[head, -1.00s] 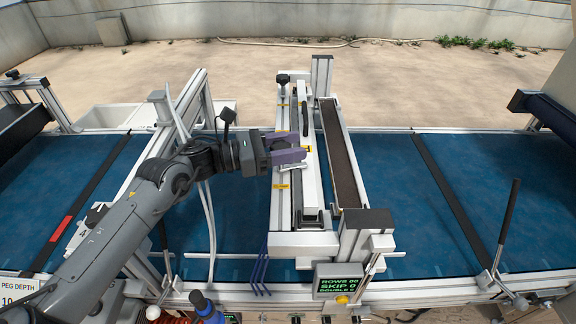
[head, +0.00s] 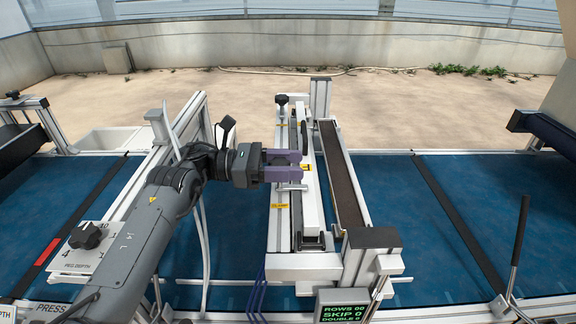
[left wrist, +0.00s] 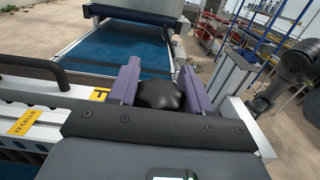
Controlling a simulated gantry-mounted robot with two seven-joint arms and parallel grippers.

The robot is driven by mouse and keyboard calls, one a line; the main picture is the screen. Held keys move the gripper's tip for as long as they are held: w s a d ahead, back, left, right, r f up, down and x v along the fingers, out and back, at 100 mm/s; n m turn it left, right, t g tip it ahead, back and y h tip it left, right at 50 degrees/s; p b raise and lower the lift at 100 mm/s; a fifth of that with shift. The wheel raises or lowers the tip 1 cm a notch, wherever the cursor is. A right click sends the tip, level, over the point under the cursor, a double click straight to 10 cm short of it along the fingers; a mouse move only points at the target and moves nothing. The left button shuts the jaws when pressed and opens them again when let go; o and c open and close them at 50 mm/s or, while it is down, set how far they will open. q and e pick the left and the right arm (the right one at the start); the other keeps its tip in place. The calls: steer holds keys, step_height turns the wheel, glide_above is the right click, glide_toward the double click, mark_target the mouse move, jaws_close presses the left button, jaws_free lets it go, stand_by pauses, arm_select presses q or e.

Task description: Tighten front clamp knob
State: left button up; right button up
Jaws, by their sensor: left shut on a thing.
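The white tray seeder (head: 312,190) stands across the blue belt in the head view. My left gripper (head: 285,166) reaches in from the left, over the seeder's near-left rail. In the left wrist view its two purple fingers (left wrist: 160,88) stand on either side of a black rounded knob (left wrist: 160,95), which I take as the front clamp knob, and are shut on it. In the head view the fingers and arm hide that knob. Another black knob (head: 282,100) stands free at the seeder's far end.
A dark brush strip (head: 342,175) runs along the seeder's right side. A display (head: 343,308) sits at the front. The blue belt (head: 400,210) is clear to the right.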

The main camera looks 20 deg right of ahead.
steer(key=shift+d, duration=0.1)
stand_by(0.3)
arm_select(q)
steer(key=o, duration=1)
steer(key=shift+c, duration=0.2)
arm_select(e)
steer(key=shift+f, duration=0.1)
